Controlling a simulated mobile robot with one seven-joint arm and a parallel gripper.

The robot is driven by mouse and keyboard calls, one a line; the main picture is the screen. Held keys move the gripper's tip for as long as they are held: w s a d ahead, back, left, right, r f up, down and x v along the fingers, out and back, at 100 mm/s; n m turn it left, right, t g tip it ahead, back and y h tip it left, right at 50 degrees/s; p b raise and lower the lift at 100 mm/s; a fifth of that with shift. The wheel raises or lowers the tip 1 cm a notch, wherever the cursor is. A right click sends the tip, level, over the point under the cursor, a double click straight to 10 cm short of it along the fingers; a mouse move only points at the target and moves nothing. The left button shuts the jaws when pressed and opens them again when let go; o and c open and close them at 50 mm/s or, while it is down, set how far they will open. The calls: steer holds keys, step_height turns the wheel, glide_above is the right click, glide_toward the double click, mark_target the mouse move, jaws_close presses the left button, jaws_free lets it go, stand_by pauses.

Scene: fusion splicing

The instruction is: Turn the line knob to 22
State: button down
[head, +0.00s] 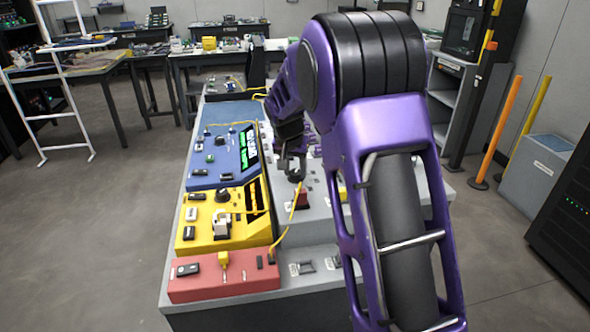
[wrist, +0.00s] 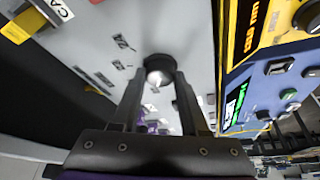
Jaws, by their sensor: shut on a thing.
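A dark round knob (wrist: 160,64) with a bright metallic face sits on the grey panel (wrist: 98,42) in the wrist view. My gripper (wrist: 161,76) has one finger on each side of it and is shut on it. No number or pointer on the knob is readable, so its setting cannot be told. In the head view my gripper (head: 291,166) is low over the grey console, right of the blue and yellow boxes. There the gripper and arm hide the knob.
A blue box (head: 203,176), a yellow box (head: 190,234) and a red box (head: 235,281) line the console's left side. A yellow cable (head: 291,217) runs close to my gripper. Small switches and labels dot the grey panel. Open floor lies left of the console.

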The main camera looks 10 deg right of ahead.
steer(key=m, duration=0.1)
steer(key=m+h, duration=0.1)
steer(key=m, duration=0.1)
steer(key=shift+w+a+g, duration=0.1)
steer(key=shift+a+g, duration=0.1)
steer(key=shift+g, duration=0.1)
steer(key=shift+w+m+g+h+p, duration=0.1)
steer(key=shift+m+g+h+p, duration=0.45)
steer(key=shift+m, duration=1.45)
steer(key=shift+c, duration=2.1)
jaws_free()
steer(key=p+v, duration=0.2)
steer(key=v, duration=1.5)
steer(key=shift+r, duration=0.3)
steer(key=shift+w, duration=0.1)
